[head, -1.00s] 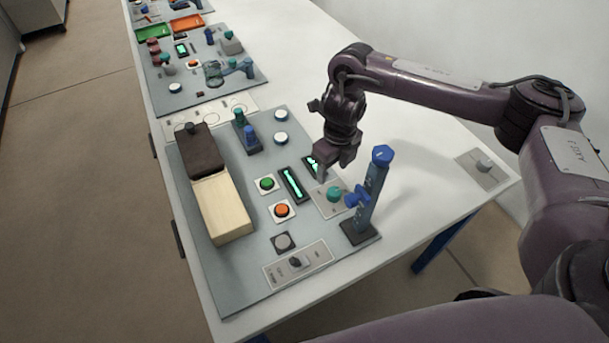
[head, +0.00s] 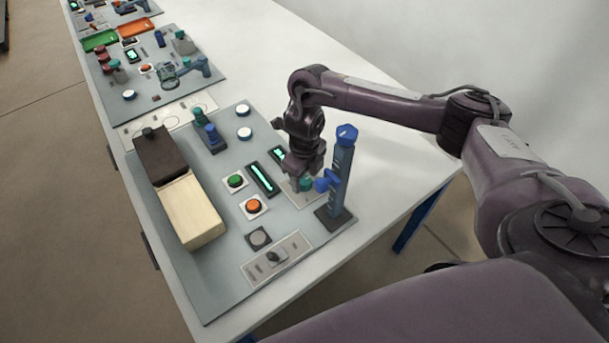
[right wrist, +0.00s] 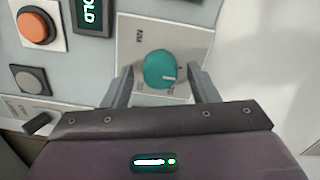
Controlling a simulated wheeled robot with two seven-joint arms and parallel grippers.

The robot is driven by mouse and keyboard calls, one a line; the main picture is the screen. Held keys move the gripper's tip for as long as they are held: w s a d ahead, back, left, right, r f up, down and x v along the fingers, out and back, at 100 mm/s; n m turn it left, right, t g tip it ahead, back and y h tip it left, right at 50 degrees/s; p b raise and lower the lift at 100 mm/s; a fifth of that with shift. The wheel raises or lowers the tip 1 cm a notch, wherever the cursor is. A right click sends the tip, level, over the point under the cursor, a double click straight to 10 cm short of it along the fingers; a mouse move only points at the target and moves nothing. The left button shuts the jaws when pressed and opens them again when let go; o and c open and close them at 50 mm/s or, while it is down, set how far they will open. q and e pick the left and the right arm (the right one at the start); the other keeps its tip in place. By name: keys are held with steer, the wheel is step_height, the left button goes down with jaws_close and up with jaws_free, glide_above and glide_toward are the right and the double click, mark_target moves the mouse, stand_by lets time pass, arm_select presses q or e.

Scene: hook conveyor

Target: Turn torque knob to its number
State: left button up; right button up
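The torque knob is a round teal dial with a white pointer mark, on a pale label plate. It shows in the right wrist view (right wrist: 160,70), its mark pointing right and slightly down. In the head view the teal knob (head: 306,184) is partly hidden by my right gripper (head: 307,177). In the right wrist view the right gripper (right wrist: 159,88) is open, with one finger on each side of the knob and gaps between. The plate's printing is too small or cut off to read. My left gripper is not in view.
A blue post (head: 342,175) with a side knob stands close right of the gripper. A display (right wrist: 92,14) reading "OLD", cut off, and an orange button (right wrist: 35,26) lie left of the knob. A wooden box (head: 192,212) sits at the panel's left.

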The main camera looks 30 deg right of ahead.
steer(key=c, duration=0.8)
steer(key=shift+c, duration=0.2)
steer(key=shift+m, duration=0.4)
steer(key=m+p, duration=0.2)
steer(key=m, duration=0.2)
steer(key=shift+r+m, duration=0.15)
steer(key=shift+m, duration=0.15)
steer(key=m+p, duration=0.2)
steer(key=m, duration=0.3)
steer(key=shift+p, duration=0.35)
steer(key=m+p, duration=0.4)
steer(key=m, duration=0.2)
steer(key=shift+r+m, duration=0.1)
steer(key=shift+m, duration=0.3)
steer(key=m+p, duration=0.3)
steer(key=m, duration=0.1)
steer(key=shift+m+p, duration=0.85)
steer(key=shift+m, duration=0.55)
steer(key=shift+f, duration=0.2)
